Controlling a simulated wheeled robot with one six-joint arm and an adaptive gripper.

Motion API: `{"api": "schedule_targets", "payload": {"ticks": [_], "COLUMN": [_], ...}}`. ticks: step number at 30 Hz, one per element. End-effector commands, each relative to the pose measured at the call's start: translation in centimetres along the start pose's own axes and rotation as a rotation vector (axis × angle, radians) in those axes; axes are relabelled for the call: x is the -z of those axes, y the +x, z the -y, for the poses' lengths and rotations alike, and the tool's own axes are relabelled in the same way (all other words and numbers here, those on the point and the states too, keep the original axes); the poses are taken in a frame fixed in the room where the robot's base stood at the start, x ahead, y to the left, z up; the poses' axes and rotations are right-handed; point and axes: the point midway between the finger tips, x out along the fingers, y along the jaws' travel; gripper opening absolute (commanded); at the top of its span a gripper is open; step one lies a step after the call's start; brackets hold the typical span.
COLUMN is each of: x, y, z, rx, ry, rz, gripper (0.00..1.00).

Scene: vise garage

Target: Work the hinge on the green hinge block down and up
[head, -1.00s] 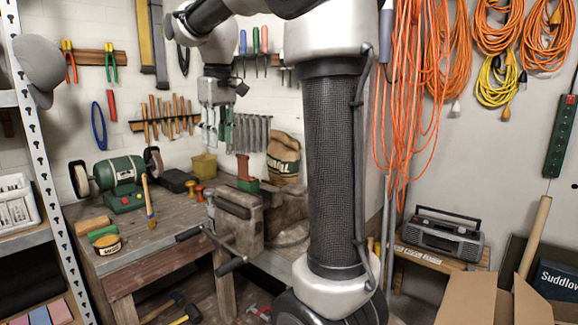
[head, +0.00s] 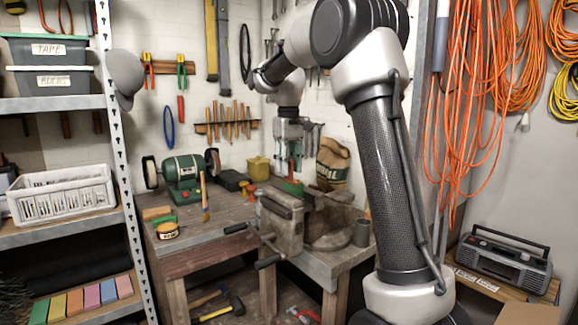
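The green hinge block (head: 291,187) sits on top of the workbench, just behind the vise. Its red-brown hinge leaf (head: 296,166) appears to stand up from it, partly covered by my gripper. My gripper (head: 290,158) points down directly over the block in the picture, its fingers at the height of the leaf. It is small and lies against hanging tools, so I cannot tell whether the fingers are open or touch the leaf.
The grey vise (head: 282,225) with its handles stands at the bench's front. A green bench grinder (head: 183,178) and a yellow box (head: 258,168) are left of the block. A metal shelf (head: 60,232) stands at far left.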

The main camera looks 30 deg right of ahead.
Motion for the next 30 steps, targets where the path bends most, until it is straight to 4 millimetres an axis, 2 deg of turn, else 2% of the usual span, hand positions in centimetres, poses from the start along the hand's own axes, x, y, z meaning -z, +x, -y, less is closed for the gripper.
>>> {"api": "schedule_targets", "payload": {"ticks": [8,13,30], "x": [0.01,0.0,-0.01], "y": [0.21,0.19,0.17], "z": [0.0,0.0,0.22], "rx": [0.0,0.0,-0.034], "ry": [0.0,0.0,0.0], "rz": [-0.001,-0.001,-0.001], "gripper": [0.31,0.0,0.0]}}
